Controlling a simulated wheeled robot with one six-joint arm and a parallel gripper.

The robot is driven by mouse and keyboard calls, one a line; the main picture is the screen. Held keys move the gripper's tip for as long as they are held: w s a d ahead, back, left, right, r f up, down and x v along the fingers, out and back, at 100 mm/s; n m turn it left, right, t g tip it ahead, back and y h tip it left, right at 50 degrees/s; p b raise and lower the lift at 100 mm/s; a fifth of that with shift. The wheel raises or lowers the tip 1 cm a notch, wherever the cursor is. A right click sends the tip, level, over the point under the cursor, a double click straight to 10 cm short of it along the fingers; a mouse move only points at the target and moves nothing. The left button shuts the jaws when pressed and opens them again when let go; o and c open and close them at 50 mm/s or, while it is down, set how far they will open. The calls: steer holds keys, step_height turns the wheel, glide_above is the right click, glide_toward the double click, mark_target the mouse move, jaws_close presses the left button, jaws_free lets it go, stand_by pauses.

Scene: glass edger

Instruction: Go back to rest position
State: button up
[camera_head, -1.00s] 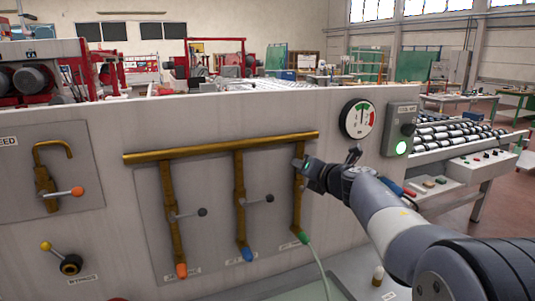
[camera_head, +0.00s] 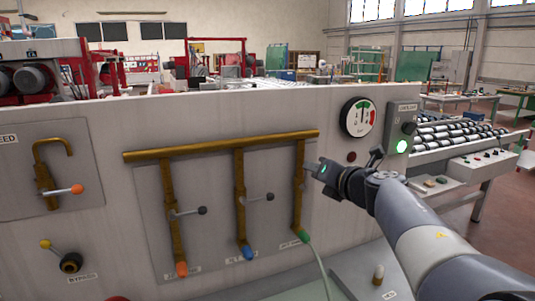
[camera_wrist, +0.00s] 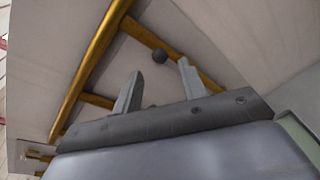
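My gripper (camera_head: 314,169) is beside the rightmost brass branch pipe (camera_head: 299,190) on the grey machine panel, just to its right in the head view. In the wrist view my gripper (camera_wrist: 158,80) has its two fingers spread apart with nothing between them. A dark round knob (camera_wrist: 159,56) shows beyond the fingertips, in front of a brass pipe (camera_wrist: 180,50). In the head view the right branch's own handle is not clearly visible behind my gripper. My arm reaches in from the lower right.
A brass manifold (camera_head: 220,147) joins three branches; the left (camera_head: 202,211) and middle (camera_head: 269,198) levers stick out. A hose (camera_head: 318,262) hangs from the green right outlet. A gauge (camera_head: 358,117) and a green-lit box (camera_head: 402,130) are at upper right.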

steer(key=f+v, duration=0.1)
steer(key=v, duration=0.3)
steer(key=x, duration=0.6)
steer(key=r+x, duration=0.1)
steer(key=x, duration=0.3)
steer(key=shift+w+p, duration=0.15)
steer(key=shift+p, duration=0.15)
steer(key=shift+w, duration=0.3)
steer(key=shift+d+m+p, duration=0.3)
steer(key=shift+d+m, duration=0.2)
steer(key=shift+m, duration=0.3)
steer(key=shift+w+d+f+m+y, duration=0.1)
steer(key=shift+w+d+m+y, duration=0.05)
steer(key=shift+m+y, duration=0.15)
